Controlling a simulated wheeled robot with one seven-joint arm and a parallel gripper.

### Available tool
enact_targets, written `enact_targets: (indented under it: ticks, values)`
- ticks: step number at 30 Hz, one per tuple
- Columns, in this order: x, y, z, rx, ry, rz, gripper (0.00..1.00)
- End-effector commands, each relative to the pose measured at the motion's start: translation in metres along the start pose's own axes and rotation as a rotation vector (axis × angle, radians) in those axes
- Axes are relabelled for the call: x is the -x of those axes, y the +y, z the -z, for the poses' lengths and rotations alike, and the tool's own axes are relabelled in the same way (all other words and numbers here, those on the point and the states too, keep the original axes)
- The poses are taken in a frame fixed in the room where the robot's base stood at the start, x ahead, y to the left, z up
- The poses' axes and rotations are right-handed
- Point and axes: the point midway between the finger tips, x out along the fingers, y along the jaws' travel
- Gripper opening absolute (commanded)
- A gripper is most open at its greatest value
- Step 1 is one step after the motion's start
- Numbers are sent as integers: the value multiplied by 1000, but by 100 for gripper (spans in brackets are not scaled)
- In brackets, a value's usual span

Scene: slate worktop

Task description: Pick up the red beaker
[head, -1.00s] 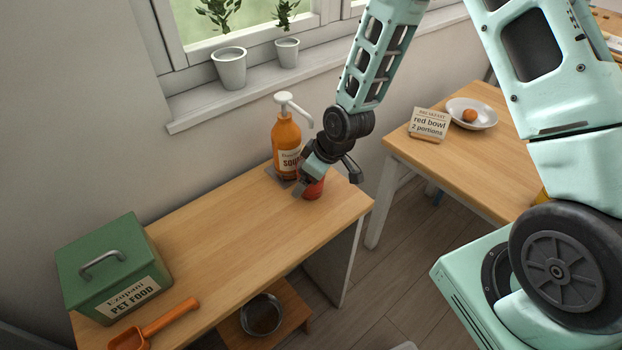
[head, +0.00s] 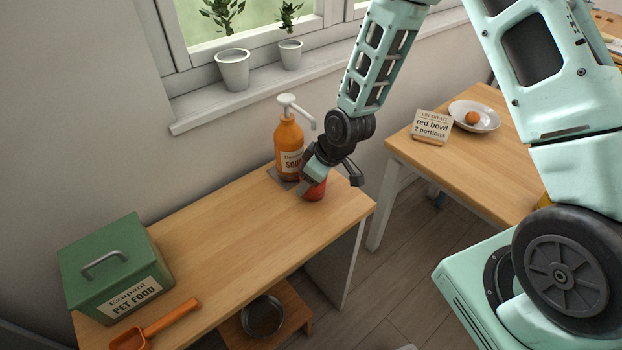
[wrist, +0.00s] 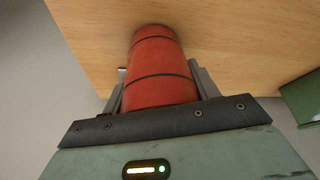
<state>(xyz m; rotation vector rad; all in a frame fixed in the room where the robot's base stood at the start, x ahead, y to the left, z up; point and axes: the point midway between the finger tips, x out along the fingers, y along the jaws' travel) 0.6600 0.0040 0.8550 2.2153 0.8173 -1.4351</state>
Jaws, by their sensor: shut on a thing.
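The red beaker (head: 316,189) stands near the right end of the wooden worktop, partly hidden behind my gripper in the head view. In the wrist view the red beaker (wrist: 158,70) has two dark bands and sits between the fingers. My gripper (head: 309,186) is shut on it, with one finger on each side; the gripper also shows in the wrist view (wrist: 159,90). I cannot tell whether the beaker's base is touching the worktop.
An orange pump bottle (head: 289,142) stands close behind the beaker on a grey mat (head: 275,173). A green pet food box (head: 115,262) and an orange scoop (head: 155,325) are at the left. The middle of the worktop (head: 220,235) is clear.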

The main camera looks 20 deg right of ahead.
Motion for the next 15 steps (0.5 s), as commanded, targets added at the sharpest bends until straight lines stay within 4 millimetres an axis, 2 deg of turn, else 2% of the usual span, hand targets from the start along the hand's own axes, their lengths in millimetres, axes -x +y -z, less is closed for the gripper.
enact_targets:
  ticks: [14, 15]
  values:
    - [30, 1, 14, 1, 3, -3, 32]
    - [31, 1, 8, -2, -2, -1, 32]
